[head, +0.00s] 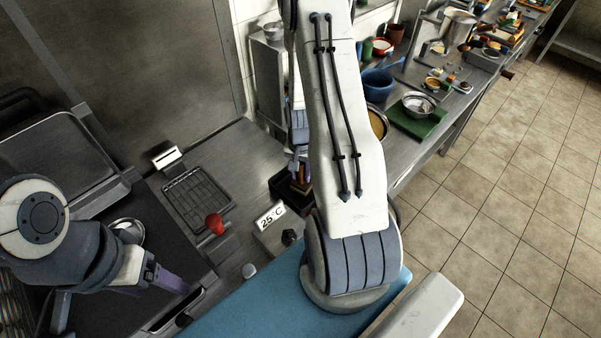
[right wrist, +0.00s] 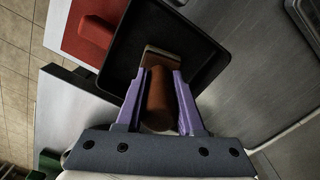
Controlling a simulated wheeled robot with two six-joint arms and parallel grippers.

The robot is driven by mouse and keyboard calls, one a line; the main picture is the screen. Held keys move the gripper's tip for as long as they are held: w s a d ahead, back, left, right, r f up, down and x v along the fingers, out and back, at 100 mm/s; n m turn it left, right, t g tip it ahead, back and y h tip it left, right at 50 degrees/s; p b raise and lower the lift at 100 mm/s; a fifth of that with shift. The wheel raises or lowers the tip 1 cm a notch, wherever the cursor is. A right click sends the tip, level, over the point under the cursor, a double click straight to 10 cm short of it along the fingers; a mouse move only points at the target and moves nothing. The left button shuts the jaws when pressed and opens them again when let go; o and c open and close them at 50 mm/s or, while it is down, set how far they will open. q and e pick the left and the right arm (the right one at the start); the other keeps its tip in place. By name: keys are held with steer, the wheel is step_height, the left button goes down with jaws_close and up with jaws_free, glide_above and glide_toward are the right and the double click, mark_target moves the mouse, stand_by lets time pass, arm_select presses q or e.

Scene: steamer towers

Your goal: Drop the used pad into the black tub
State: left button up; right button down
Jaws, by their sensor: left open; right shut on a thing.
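The black tub (right wrist: 205,58) fills the upper middle of the right wrist view, its opening facing the camera. In the head view the tub (head: 282,190) shows as a dark box, partly hidden by my right arm. The used pad (right wrist: 159,96), a rounded brown piece with a flatter tan-edged end, is between the purple fingers of my right gripper (right wrist: 160,80). The gripper is shut on it, over the tub's opening; I cannot tell if the pad touches the tub. My left gripper (head: 172,282) is open and empty at the lower left of the head view.
A white "25°C" sign (head: 270,215) and a red knob (head: 215,223) stand near the tub. A black grate (head: 197,198) lies to its left. A red block (right wrist: 96,38) is beside the tub. A blue bowl (head: 376,84) stands on the far counter.

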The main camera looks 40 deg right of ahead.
steer(key=shift+f, duration=0.2)
steer(key=shift+c, duration=2.2)
jaws_free()
steer(key=shift+r, duration=0.6)
step_height(320, 180, up, 9)
steer(key=shift+r+b, duration=0.1)
steer(key=shift+b, duration=0.95)
steer(key=shift+r, duration=0.1)
